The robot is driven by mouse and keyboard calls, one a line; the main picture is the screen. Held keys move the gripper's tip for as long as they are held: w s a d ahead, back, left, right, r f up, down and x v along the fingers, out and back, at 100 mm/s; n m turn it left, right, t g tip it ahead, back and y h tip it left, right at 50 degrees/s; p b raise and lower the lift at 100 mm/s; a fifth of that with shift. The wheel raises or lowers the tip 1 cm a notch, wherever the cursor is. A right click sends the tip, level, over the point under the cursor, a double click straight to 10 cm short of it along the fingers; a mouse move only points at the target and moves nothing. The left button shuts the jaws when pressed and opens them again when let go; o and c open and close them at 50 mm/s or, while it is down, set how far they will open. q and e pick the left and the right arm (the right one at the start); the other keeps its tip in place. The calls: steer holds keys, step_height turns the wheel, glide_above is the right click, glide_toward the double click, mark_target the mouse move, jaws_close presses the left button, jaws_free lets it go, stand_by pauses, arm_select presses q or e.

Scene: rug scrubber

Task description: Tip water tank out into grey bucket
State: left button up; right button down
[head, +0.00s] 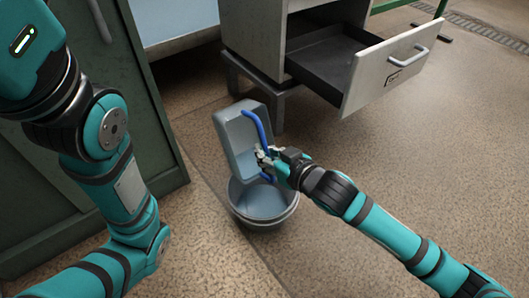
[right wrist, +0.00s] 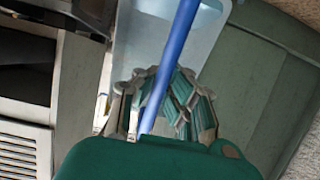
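The water tank (head: 236,138) is a pale grey-blue open box with a blue handle (head: 254,121). It is steeply tilted, with its lower end over the mouth of the grey bucket (head: 266,221), which stands on the floor. My right gripper (head: 266,160) is shut on the blue handle. In the right wrist view the handle (right wrist: 174,62) runs between the fingers (right wrist: 160,103), with the pale tank (right wrist: 207,28) behind it. No water can be made out pouring. My left arm is at the left; its gripper is out of the picture.
A cabinet with an open drawer (head: 397,66) stands behind and right of the bucket, on a low grey stand (head: 277,90). A dark green cabinet (head: 150,100) is at the left. The speckled floor (head: 440,150) at the right is clear.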

steer(key=shift+s+d+f+t+y+b, duration=0.4)
steer(key=shift+s+f+t+b, duration=0.15)
steer(key=shift+b, duration=1)
steer(key=shift+s+d+f+t+y+b, duration=0.35)
steer(key=shift+t+b, duration=0.2)
steer(key=shift+b, duration=0.8)
steer(key=shift+s, duration=0.15)
steer(key=shift+s+d+f+t+y, duration=0.35)
steer(key=shift+s+t+y, duration=0.15)
steer(key=shift+t, duration=0.1)
steer(key=shift+s+d+f+t+y, duration=0.2)
steer(key=shift+s+d+t+y, duration=0.2)
steer(key=shift+t, duration=0.2)
steer(key=shift+s+f, duration=0.1)
steer(key=shift+s, duration=0.05)
steer(key=shift+d, duration=0.1)
